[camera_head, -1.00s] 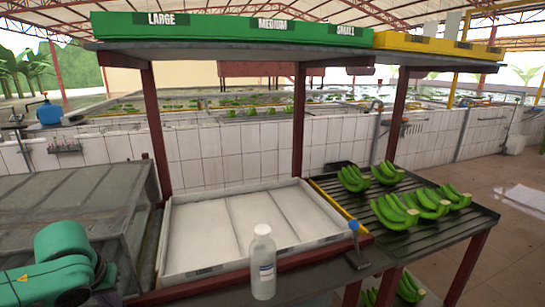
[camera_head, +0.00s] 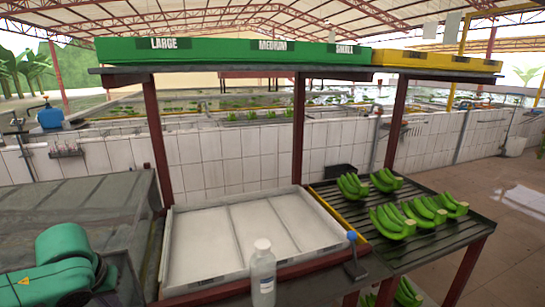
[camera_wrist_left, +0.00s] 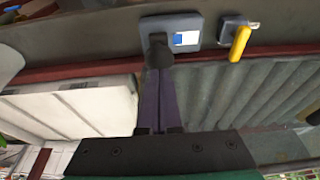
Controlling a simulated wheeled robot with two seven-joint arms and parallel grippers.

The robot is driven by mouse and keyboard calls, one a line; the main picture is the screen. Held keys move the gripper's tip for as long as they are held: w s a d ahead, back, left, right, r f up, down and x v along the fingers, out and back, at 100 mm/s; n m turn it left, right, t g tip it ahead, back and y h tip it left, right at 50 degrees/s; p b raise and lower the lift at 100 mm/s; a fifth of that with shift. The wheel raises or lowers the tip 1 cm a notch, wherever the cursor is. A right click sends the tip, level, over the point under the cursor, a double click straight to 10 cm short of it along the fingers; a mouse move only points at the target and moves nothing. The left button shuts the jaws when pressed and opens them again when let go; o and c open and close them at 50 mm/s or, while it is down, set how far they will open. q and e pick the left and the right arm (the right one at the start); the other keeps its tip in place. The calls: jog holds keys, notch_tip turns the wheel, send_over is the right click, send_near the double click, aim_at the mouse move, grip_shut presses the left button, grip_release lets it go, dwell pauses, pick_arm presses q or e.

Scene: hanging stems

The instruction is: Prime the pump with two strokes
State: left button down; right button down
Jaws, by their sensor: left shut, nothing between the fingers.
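I cannot tell surely which thing is the pump; a blue tank (camera_head: 50,117) is far off at left. My left gripper (camera_wrist_left: 160,72) shows in the left wrist view, fingers together, empty. Its tips overlap a dark knob on a grey plate (camera_wrist_left: 185,24) with a blue-and-white label; contact is unclear. My right gripper is out of view.
The white tray (camera_head: 176,288) is empty. Green banana clusters (camera_head: 390,221) lie on the dark slatted rack (camera_head: 330,202) at right. A shelf with green signs (camera_head: 215,52) spans above on red posts.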

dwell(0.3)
pick_arm(q)
jog(key=shift+f+b, duration=1.45)
jog(key=shift+f, duration=0.5)
jog(key=shift+s, duration=0.1)
notch_tip(320, 180, up, 4)
jog(key=p, duration=0.4)
notch_tip(320, 180, up, 6)
jog(key=p, duration=0.6)
